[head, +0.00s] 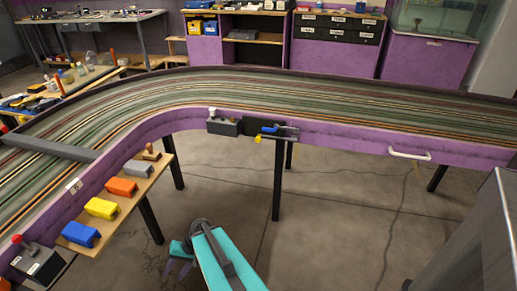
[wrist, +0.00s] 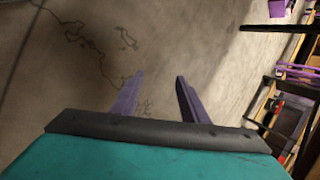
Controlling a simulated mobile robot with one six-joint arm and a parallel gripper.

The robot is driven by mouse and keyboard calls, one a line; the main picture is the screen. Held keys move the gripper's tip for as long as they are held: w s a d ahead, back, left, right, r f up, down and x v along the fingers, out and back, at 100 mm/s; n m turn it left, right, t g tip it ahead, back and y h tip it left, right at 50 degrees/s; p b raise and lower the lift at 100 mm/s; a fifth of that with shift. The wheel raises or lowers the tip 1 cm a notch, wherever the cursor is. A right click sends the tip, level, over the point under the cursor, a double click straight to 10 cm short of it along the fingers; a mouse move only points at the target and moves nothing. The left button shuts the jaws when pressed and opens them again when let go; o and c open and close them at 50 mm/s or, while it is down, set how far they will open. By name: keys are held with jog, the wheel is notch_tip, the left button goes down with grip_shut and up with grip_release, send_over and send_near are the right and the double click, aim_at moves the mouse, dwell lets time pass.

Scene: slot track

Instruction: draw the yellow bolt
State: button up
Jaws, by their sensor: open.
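The yellow bolt (head: 258,138) shows as a small yellow piece at a black plate (head: 262,127) on the track's purple outer side wall, in the upper middle of the head view. A blue piece (head: 269,129) sits just above it on the same fitting, with a thin bar running right. My gripper (head: 175,272) is low in the head view, well below and to the left of the bolt. In the wrist view, its two purple fingers (wrist: 160,80) are apart with only bare floor between them. The bolt is not recognisable in the wrist view.
A grey box (head: 222,126) is left of the fitting; a white handle (head: 409,154) is farther right. A wooden shelf (head: 150,190) with several coloured blocks juts out at left, near my gripper. Dark table legs (head: 278,180) stand below the track. Open concrete floor (head: 340,215) lies in front.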

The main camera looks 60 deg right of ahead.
jog(key=w+d+r+m+t+h+b, duration=0.1)
jog(key=w+d+r+m+t+b, duration=0.15)
jog(key=d, duration=0.45)
jog(key=w+d+r+m+t+b, duration=0.1)
jog(key=w+d+r+m+t, duration=0.15)
jog(key=d, duration=0.45)
jog(key=m+t+h+b, duration=0.7)
jog(key=m+h, duration=0.2)
jog(key=h, duration=0.4)
send_near(258, 139)
jog(key=s, duration=0.2)
jog(key=s+a+f, duration=0.1)
jog(key=shift+x, duration=6.9)
jog(key=shift+r, duration=0.15)
jog(key=shift+b, duration=0.3)
grip_shut()
